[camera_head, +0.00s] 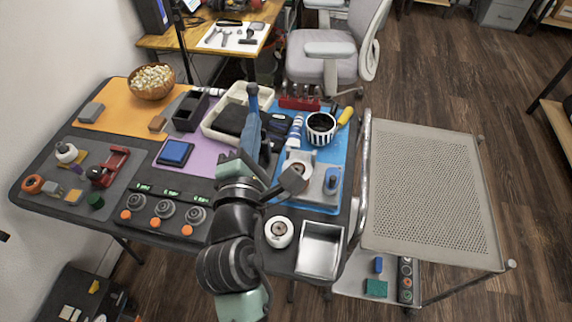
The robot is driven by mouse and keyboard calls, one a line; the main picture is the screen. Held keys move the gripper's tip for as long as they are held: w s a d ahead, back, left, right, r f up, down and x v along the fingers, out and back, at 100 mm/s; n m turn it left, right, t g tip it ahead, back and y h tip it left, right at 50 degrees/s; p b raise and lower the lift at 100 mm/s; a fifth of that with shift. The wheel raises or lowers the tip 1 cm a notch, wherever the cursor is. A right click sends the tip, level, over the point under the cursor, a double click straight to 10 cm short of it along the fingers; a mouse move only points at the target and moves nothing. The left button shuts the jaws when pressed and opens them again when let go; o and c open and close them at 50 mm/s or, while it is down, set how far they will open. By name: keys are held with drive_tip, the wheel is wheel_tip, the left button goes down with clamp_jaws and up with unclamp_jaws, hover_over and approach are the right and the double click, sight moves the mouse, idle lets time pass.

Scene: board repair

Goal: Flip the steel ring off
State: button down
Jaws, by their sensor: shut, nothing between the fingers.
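My gripper (293,181) is the dark end of my arm in the head view. It is shut and empty, just left of a light grey device (318,190). I cannot tell whether it touches the device. The device has a pale round part (298,166) at its upper left and a blue part (332,180) at its right. A dark panel (140,228) at the front left carries three grey round knobs (165,210), orange buttons (155,222) and small green displays. I cannot tell for certain which round part is the steel ring, or its switch state.
A white roll (279,231) and a steel tray (320,250) lie near the front edge. A striped cup (321,128) stands behind the device. A blue stamp pad (175,152), a cream tray (222,122) and a popcorn bowl (152,81) are farther left. A perforated cart (430,190) stands right.

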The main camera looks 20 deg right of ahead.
drive_tip(key=s+f+n+g+b, duration=0.1)
drive_tip(key=s+f+n, duration=0.1)
drive_tip(key=f, duration=0.6)
drive_tip(key=s+d+f+n+g+b, duration=0.1)
drive_tip(key=s+f+n+b, duration=0.1)
drive_tip(key=f+n, duration=0.3)
drive_tip(key=s+f+n+g+h+b, duration=0.1)
drive_tip(key=s+f+n+g, duration=0.1)
drive_tip(key=f, duration=0.9)
drive_tip(key=shift+s+d+f+n, duration=0.15)
drive_tip(key=shift+s+n, duration=0.25)
drive_tip(key=shift+s, duration=0.25)
drive_tip(key=shift+s+d+f+n, duration=0.15)
drive_tip(key=shift+s+n, duration=0.25)
drive_tip(key=shift+s, duration=0.2)
drive_tip(key=shift+w+d, duration=0.1)
drive_tip(key=shift+w, duration=0.05)
drive_tip(key=b+x, duration=0.1)
drive_tip(key=x, duration=0.8)
drive_tip(key=shift+w+d+f+b, duration=0.1)
drive_tip(key=shift+w+d+b, duration=0.05)
drive_tip(key=shift+w+b, duration=0.2)
drive_tip(key=shift+s, duration=0.1)
